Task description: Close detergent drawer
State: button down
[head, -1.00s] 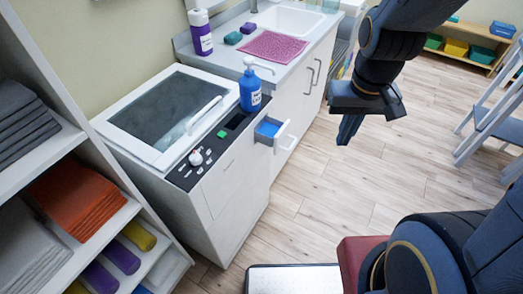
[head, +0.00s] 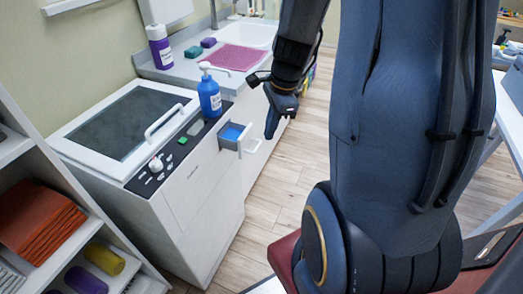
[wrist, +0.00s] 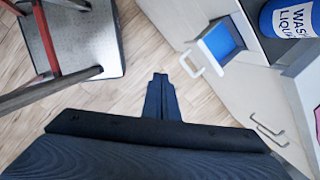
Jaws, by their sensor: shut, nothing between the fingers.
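The detergent drawer (head: 234,136) sticks out of the upper front of the white washing machine (head: 180,195), with blue inside. Its white handle (head: 250,143) faces out over the floor. In the wrist view the open drawer (wrist: 220,42) is at upper right, with its handle (wrist: 191,64) on the left side. My gripper (head: 270,132) is shut and empty, pointing down, just right of the handle in the head view. In the wrist view the shut fingers (wrist: 160,82) are left of the handle, with floor showing between them. I see no contact.
A blue pump bottle (head: 209,97) labelled washing liquid stands on the machine top close to the drawer. A sink counter (head: 185,66) adjoins behind. A towel shelf (head: 85,210) is at left. Open wood floor (head: 262,190) lies before the machine.

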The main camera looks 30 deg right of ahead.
aim_at(243, 138)
jog(key=w+d+f+m+b, duration=0.2)
jog(key=d+f+m, duration=0.2)
jog(key=d+m, duration=0.25)
jog(key=w+a+f+m, duration=0.1)
jog(key=w+a+f, duration=0.3)
jog(key=f, duration=0.5)
jog(key=shift+w+m, duration=0.35)
jog(key=shift+w, duration=0.25)
jog(key=shift+w+a+p, duration=0.1)
jog(key=shift+p, duration=0.2)
jog(key=w+a+p, duration=0.1)
jog(key=w, duration=0.1)
jog(key=w+a+p, duration=0.3)
jog(key=w, duration=0.1)
jog(key=shift+a+r+p, duration=0.1)
jog(key=shift+a+p, duration=0.2)
jog(key=shift+p, duration=0.05)
jog(key=shift+w+a+t, duration=0.15)
jog(key=shift+w+t, duration=0.1)
jog(key=shift+t, duration=0.05)
